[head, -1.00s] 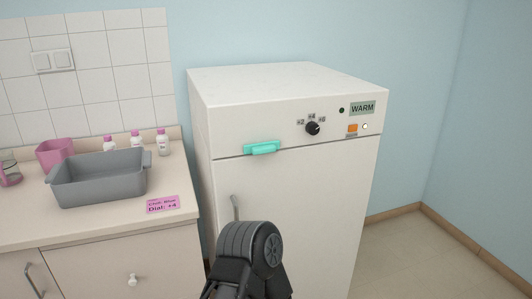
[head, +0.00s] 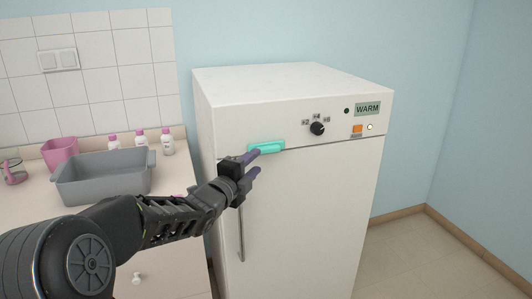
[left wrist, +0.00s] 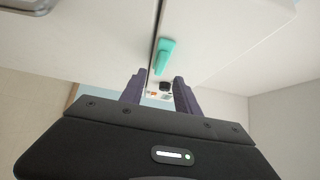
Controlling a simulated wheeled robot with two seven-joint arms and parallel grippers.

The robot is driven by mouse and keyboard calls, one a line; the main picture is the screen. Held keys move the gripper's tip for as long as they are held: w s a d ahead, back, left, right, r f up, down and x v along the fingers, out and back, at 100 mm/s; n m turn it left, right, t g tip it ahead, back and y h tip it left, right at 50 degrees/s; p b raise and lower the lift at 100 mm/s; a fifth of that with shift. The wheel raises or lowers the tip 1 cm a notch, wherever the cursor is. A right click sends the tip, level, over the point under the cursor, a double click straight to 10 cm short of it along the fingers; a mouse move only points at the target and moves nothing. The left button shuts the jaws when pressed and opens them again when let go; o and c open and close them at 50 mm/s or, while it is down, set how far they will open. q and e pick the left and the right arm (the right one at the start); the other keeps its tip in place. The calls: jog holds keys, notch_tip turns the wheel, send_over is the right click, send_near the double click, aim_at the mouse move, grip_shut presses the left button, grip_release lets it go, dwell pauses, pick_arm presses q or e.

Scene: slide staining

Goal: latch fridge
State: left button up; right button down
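The white fridge (head: 310,210) stands against the wall with its door flush with the body. A teal latch (head: 268,147) sits at the top left of the door, across the seam below the control panel. My left gripper (head: 257,163) is in front of the door at the latch, its purple fingers apart. One finger overlaps the latch in the head view; contact cannot be told. In the left wrist view the latch (left wrist: 163,55) lies ahead of the open fingers (left wrist: 158,90), with nothing between them. My right gripper is not in view.
The panel has a black dial (head: 317,129), an orange switch (head: 357,129) and a WARM sign (head: 367,108). A vertical door handle (head: 240,235) is below my gripper. A counter (head: 30,215) at left holds a grey tub (head: 62,192), a pink container (head: 58,151) and small bottles.

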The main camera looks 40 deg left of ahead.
aim_at(267, 152)
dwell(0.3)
pick_arm(q)
jog(key=w, duration=0.2)
jog(key=w+a+p, duration=0.1)
jog(key=w, duration=0.2)
jog(key=w+p, duration=0.1)
jog(key=w, duration=0.1)
jog(key=shift+w+a, duration=0.2)
jog(key=shift+w, duration=0.15)
jog(key=shift+c, duration=0.2)
grip_shut()
